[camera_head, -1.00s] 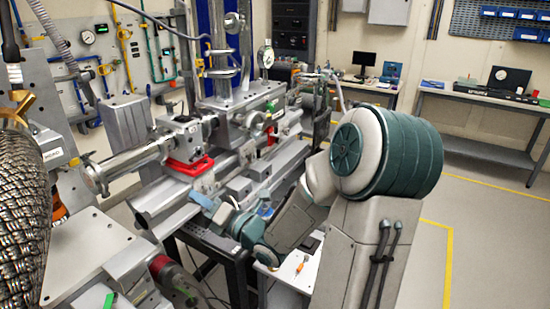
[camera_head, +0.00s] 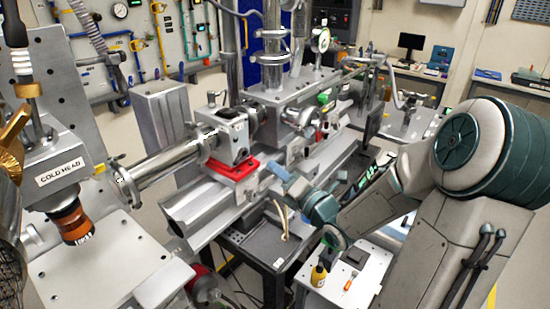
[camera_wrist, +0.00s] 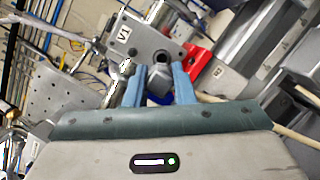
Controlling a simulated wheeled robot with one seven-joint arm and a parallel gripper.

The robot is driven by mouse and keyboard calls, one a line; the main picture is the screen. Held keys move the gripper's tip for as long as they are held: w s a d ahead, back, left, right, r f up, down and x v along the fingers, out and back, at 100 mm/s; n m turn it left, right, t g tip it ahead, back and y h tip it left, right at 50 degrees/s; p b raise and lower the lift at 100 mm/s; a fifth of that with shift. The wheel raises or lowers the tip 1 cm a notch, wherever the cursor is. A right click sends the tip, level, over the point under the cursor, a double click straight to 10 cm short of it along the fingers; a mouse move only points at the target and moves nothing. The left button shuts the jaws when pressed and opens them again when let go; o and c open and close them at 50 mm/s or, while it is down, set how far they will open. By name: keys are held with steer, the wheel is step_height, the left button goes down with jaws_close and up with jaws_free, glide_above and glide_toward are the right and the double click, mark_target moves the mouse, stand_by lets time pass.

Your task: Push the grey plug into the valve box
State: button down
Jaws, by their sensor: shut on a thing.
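The valve box (camera_head: 222,134) is a grey metal block on a red bracket (camera_head: 232,168) in the head view, joined to a horizontal pipe. In the wrist view the valve box (camera_wrist: 143,38) carries a "V1" label and a round dark hole in the face toward me. My gripper (camera_head: 274,177) is right of the red bracket in the head view. In the wrist view its blue fingers (camera_wrist: 160,80) are shut on the grey plug (camera_wrist: 159,92). The plug is in front of the hole; whether it touches the box is unclear. The plug is hidden in the head view.
A beige cord (camera_head: 284,222) hangs below my gripper over a dark tray. Silver rails and beamline parts stand close behind and beside it. A white cart top (camera_head: 340,283) with a yellow bottle (camera_head: 319,274) is below my arm.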

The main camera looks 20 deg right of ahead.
mark_target(246, 151)
steer(key=shift+w+a, duration=0.1)
steer(key=shift+w, duration=0.5)
steer(key=shift+w+a+r, duration=0.15)
steer(key=shift+w+a, duration=0.35)
steer(key=shift+a, duration=0.1)
steer(key=shift+a+f+x, duration=0.1)
steer(key=shift+a+x, duration=0.05)
steer(key=shift+x, duration=0.6)
steer(key=shift+a+f+x, duration=0.1)
steer(key=shift+x, duration=0.65)
steer(key=shift+a+f+x, duration=0.15)
steer(key=shift+x, duration=0.65)
steer(key=shift+s+f+b, duration=0.15)
steer(key=shift+s+b, duration=0.05)
steer(key=shift+b, duration=0.25)
steer(key=shift+w+a+b, duration=0.3)
steer(key=shift+w+b, duration=0.1)
steer(key=shift+w, duration=0.05)
steer(key=c, duration=1.1)
jaws_free()
steer(key=shift+c, duration=0.2)
